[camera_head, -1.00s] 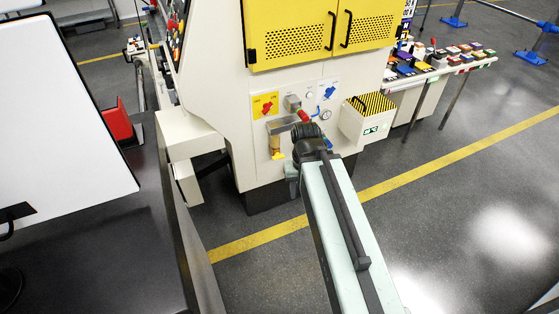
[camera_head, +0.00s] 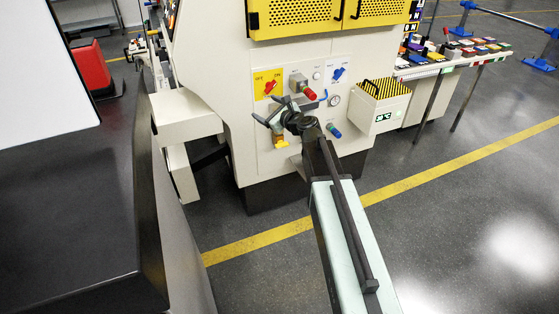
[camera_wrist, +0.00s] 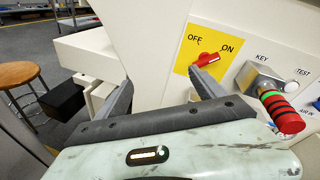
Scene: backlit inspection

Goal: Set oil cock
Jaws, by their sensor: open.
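No part is legibly labelled as an oil cock. On the machine's lower front panel, a red handle (camera_head: 271,86) sits on a yellow OFF/ON plate (camera_head: 258,91). It also shows in the wrist view (camera_wrist: 206,59), slanted with its upper end toward ON. A yellow fitting (camera_head: 281,142) is lower on the panel, partly hidden by my gripper. My gripper (camera_head: 270,108) is open and empty, just below the yellow plate. In the wrist view its fingers (camera_wrist: 160,77) are spread, the right fingertip just below the red handle; whether they touch is unclear.
Right of the plate are a key switch with a red-and-black grip (camera_wrist: 281,112), a blue handle (camera_head: 338,73), a gauge (camera_head: 334,100) and a blue knob (camera_head: 334,131). A striped bin (camera_head: 378,108) juts out at right. A dark counter (camera_head: 70,210) stands at left, a stool (camera_wrist: 20,75) beyond.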

